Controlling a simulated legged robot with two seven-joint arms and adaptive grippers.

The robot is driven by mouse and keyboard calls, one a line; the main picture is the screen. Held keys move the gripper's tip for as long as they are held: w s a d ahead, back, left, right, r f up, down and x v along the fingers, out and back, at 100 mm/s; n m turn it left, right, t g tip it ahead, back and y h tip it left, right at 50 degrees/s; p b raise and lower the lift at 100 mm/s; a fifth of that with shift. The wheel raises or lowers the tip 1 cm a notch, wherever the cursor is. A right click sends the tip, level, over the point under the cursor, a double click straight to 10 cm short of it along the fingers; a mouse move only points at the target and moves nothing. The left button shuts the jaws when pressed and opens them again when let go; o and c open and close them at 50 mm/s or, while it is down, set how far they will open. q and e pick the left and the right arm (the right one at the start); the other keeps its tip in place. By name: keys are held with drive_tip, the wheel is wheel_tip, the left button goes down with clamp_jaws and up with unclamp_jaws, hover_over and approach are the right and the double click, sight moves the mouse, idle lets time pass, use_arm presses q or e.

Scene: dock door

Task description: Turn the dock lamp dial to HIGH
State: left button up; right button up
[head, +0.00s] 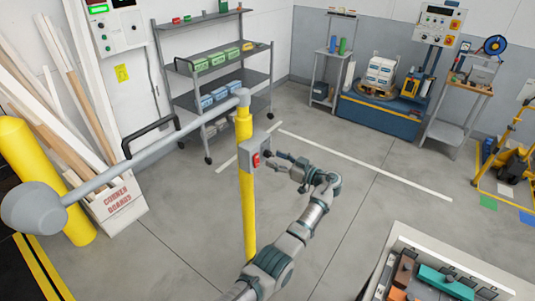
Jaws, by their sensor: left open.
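The dock lamp has a grey round head (33,208) at the left, on a long grey arm fixed to the top of a yellow post (248,210). A small grey control box (250,148) is mounted on the post. A red dial (256,160) is on its right side; its setting and any markings are too small to read. My left gripper (270,161) is open, just right of the dial, with its fingers pointing toward it. Whether a fingertip touches the dial, I cannot tell. My right gripper is not in view.
A wheeled shelf rack (215,75) stands behind the post. A box of corner boards (117,203) and a yellow bollard (75,225) are at left. An open bin (450,262) of parts is at lower right.

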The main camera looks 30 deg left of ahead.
use_arm(q)
drive_tip(key=shift+w+d+r, duration=0.1)
drive_tip(key=shift+d+r, duration=0.25)
drive_tip(key=shift+r, duration=0.2)
drive_tip(key=a, duration=0.1)
drive_tip(key=a+f, duration=0.1)
drive_tip(key=a, duration=0.1)
drive_tip(key=shift+a, duration=0.3)
drive_tip(key=shift+c, duration=0.8)
drive_tip(key=shift+r, duration=0.1)
drive_tip(key=c, duration=0.8)
drive_tip(key=shift+d, duration=0.25)
clamp_jaws()
drive_tip(key=shift+w+d, duration=0.1)
drive_tip(key=shift+d, duration=0.1)
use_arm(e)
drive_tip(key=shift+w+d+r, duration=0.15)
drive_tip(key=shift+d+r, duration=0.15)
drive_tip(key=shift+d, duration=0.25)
